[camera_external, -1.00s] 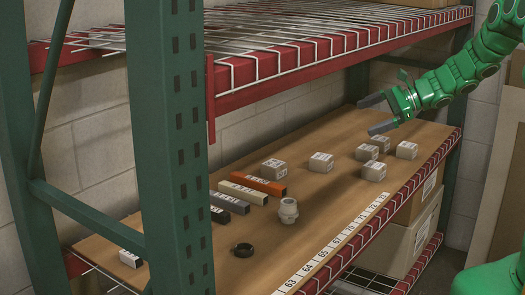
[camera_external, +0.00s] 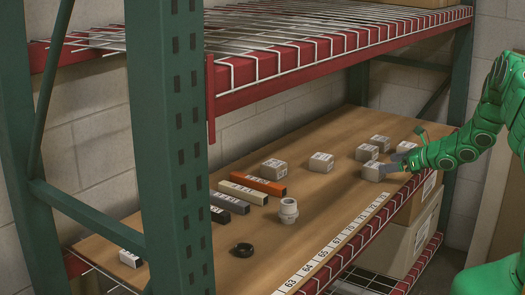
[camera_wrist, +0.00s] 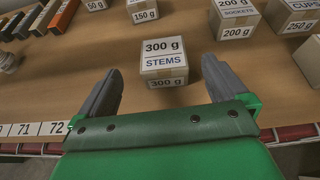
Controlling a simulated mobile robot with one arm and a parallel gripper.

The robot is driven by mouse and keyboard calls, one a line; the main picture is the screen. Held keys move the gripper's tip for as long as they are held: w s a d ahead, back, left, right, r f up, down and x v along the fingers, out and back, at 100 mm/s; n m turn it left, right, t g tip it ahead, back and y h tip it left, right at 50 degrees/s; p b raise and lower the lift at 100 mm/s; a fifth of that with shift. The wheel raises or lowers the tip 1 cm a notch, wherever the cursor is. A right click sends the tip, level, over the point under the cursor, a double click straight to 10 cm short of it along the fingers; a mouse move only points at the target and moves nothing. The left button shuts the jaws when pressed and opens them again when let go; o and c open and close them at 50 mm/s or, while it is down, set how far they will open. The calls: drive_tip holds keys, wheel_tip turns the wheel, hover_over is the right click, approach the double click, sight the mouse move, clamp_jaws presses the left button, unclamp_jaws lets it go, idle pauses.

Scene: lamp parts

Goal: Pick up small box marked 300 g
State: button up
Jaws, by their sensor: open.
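The small box marked 300 g (camera_wrist: 164,62) stands upright on the shelf board in the wrist view, with STEMS printed on its top label. My gripper (camera_wrist: 160,85) is open, with one finger to the left of the box and one to the right, both nearer the camera. The box lies ahead in the gap between the fingertips, and I see no contact. In the external view the box (camera_external: 371,171) is near the front edge, with my gripper (camera_external: 390,167) low beside its right side. The far finger is partly hidden there.
Boxes marked 200 g (camera_wrist: 236,18), 150 g (camera_wrist: 142,11) and 250 g (camera_wrist: 292,14) stand behind the 300 g box. Coloured bars (camera_external: 258,186), a white fitting (camera_external: 288,210) and a black ring (camera_external: 243,250) lie farther left. A red upper shelf beam (camera_external: 330,57) hangs overhead.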

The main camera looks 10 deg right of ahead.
sight(374, 170)
drive_tip(key=shift+w+d+f+m, duration=0.2)
drive_tip(key=shift+d+f+m, duration=0.1)
drive_tip(key=shift+d+f, duration=0.35)
drive_tip(key=shift+w+a+f, duration=0.15)
drive_tip(key=shift+a+f, duration=0.05)
drive_tip(key=shift+x, duration=1.05)
drive_tip(key=x, duration=0.3)
drive_tip(key=shift+a+f, duration=0.2)
drive_tip(key=shift+a, duration=0.3)
drive_tip(key=shift+w+a+f, duration=0.25)
drive_tip(key=shift+w+a, duration=0.2)
drive_tip(key=shift+a, duration=0.05)
drive_tip(key=shift+c, duration=0.5)
drive_tip(key=c, duration=1.2)
